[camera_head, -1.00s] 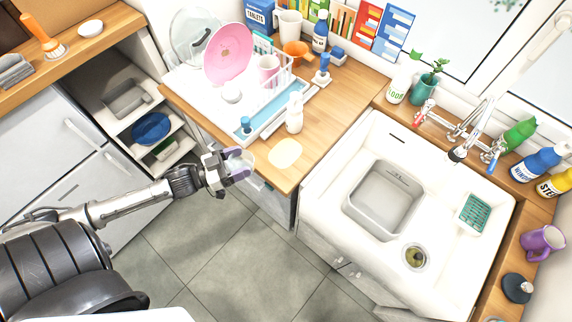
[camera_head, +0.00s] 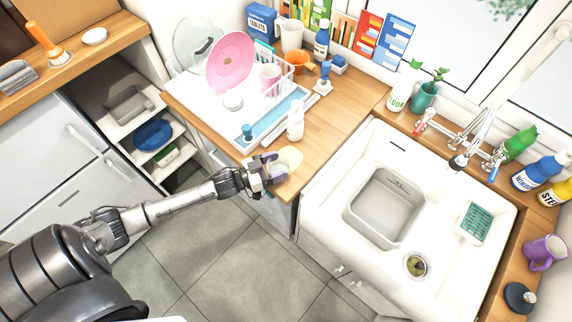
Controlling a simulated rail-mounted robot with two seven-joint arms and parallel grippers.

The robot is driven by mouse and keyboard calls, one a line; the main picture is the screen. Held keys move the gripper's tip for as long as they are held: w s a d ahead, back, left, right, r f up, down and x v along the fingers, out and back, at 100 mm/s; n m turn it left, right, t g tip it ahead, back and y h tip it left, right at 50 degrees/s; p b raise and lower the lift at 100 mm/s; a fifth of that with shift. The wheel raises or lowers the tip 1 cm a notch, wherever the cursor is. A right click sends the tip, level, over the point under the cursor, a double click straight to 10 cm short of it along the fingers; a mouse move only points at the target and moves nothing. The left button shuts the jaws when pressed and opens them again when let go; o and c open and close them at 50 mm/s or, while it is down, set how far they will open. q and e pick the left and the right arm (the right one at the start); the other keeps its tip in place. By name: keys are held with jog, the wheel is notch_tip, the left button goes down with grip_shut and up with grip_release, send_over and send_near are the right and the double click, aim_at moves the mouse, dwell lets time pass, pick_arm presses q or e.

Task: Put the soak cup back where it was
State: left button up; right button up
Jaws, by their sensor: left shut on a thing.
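My left gripper (camera_head: 274,167) is at the front edge of the wooden counter, beside the dish rack. It is shut on a small pale cup, which I take to be the soak cup (camera_head: 278,165); its fingers hide much of it. The cup is over or at the near part of a pale cream round patch (camera_head: 291,155) on the counter. I cannot tell whether the cup touches the counter. My right gripper is not in view.
A white bottle (camera_head: 295,123) stands just behind the patch. The dish rack (camera_head: 283,92) with a pink plate (camera_head: 231,62) is further back. The white sink (camera_head: 335,205) with a grey basin (camera_head: 385,208) lies to the right. Bare counter (camera_head: 338,112) lies between.

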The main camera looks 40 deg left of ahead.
aim_at(288, 164)
pick_arm(q)
jog(key=shift+w+d+f, duration=0.25)
jog(key=shift+w+f, duration=0.15)
jog(key=shift+w, duration=0.15)
jog(key=shift+w+d+f, duration=0.2)
jog(key=shift+w+f, duration=0.15)
jog(key=shift+w, duration=0.2)
jog(key=shift+w+d+p, duration=0.15)
jog(key=shift+w+p, duration=0.1)
jog(key=shift+p, duration=0.05)
jog(key=shift+w+f, duration=0.1)
jog(key=shift+f, duration=0.15)
jog(key=o, duration=1.1)
jog(key=shift+o, duration=0.2)
jog(key=shift+f, duration=0.1)
